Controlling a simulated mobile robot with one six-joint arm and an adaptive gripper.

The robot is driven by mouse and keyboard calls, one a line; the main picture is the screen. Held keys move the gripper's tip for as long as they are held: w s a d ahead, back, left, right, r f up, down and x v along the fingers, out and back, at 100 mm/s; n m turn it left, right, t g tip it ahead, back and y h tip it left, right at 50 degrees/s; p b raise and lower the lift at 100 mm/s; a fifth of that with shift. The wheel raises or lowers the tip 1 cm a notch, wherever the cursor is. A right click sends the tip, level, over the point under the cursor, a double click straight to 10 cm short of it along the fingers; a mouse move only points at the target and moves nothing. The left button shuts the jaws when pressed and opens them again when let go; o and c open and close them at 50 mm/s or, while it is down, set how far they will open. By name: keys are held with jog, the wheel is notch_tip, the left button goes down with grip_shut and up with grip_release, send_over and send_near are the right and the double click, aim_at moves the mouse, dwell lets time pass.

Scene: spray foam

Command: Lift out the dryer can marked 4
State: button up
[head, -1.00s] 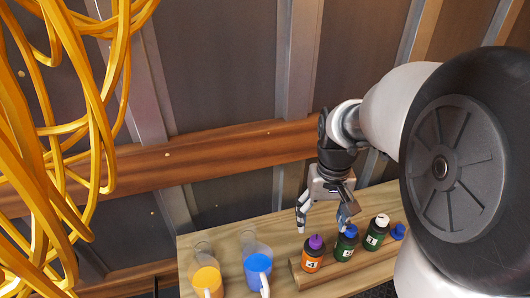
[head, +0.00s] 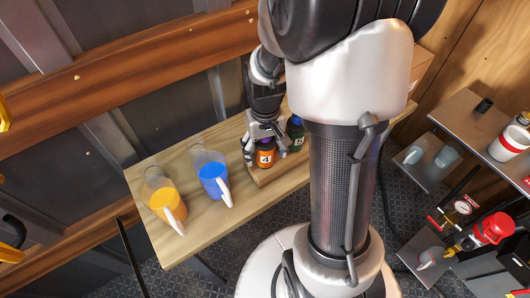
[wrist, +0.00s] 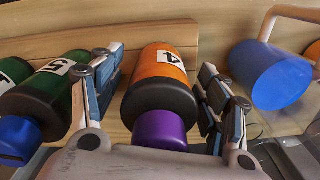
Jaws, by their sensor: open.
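The dryer can marked 4 (head: 265,157) is orange with a dark shoulder and purple cap, standing in a wooden rack (head: 268,176) on the table. My gripper (head: 264,140) is open around the can, one finger on each side, with a gap visible on the right. In the wrist view my gripper (wrist: 160,100) has the green can marked 5 (wrist: 50,90) just outside its left finger.
Green cans (head: 296,133) stand beside the orange one in the rack, partly hidden by my arm. A blue-filled pitcher (head: 213,178) and an orange-filled pitcher (head: 166,200) stand on the table (head: 200,232) to the left. Shelves with a red-capped container (head: 492,229) are at right.

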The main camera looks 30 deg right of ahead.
jog(key=shift+f, duration=0.3)
jog(key=shift+c, duration=0.4)
jog(key=c, duration=1.3)
jog(key=shift+r+p, duration=3.35)
jog(key=shift+r, duration=0.7)
